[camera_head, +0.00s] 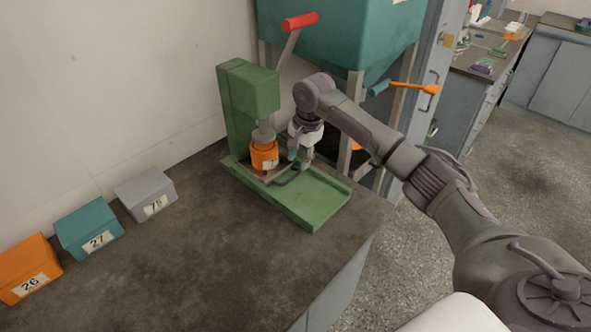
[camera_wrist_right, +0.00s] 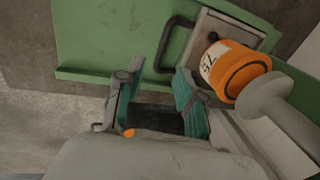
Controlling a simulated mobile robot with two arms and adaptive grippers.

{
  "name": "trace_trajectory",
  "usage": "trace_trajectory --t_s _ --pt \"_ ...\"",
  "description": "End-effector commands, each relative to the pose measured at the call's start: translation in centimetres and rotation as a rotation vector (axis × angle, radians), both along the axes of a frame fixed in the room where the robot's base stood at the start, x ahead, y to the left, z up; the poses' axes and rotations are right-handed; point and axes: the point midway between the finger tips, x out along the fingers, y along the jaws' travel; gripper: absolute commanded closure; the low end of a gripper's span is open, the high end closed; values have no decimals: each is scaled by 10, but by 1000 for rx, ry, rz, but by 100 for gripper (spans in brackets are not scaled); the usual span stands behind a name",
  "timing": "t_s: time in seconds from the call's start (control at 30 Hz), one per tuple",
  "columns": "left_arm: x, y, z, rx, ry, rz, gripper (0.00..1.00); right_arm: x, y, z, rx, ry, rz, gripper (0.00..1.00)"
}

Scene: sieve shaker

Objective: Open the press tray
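The green press (camera_head: 247,90) stands on the bench, with a red-tipped lever (camera_head: 300,21) raised above it. Its press tray (camera_wrist_right: 253,38) is a small metal plate with a dark loop handle (camera_wrist_right: 164,45), over the green base (camera_head: 308,197). An orange cup (camera_head: 264,155) sits on the tray under the press ram; its label shows in the wrist view (camera_wrist_right: 232,68). My right gripper (camera_head: 300,162) is low beside the cup. In the wrist view its fingers (camera_wrist_right: 157,76) are apart and empty, with the handle just beyond the tips. Contact cannot be told. My left gripper is out of view.
Orange (camera_head: 29,270), teal (camera_head: 88,228) and grey (camera_head: 146,193) numbered boxes stand along the wall. A large teal machine (camera_head: 340,35) on metal legs stands close behind my right arm. The bench front (camera_head: 210,270) is clear.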

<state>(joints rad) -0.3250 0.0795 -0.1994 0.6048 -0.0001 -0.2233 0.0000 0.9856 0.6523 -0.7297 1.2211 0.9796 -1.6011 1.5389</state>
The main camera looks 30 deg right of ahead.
Motion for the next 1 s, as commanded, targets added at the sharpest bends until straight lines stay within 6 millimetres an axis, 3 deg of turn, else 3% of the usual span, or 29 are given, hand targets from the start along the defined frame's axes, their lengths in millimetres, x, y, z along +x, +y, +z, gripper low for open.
trace_trajectory --t_s 0.1,0.3,0.73,0.93,1.0 --pt "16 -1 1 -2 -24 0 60 4 2 -24 0 2 1 63" --pt "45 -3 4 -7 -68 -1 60 9 4 -50 0 0 0 63" --pt "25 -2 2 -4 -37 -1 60 11 4 -60 -1 -1 1 63" --pt "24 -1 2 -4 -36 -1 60 11 4 -59 -1 -1 1 96" --pt "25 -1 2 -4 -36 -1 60 11 4 -59 -1 -1 1 100"
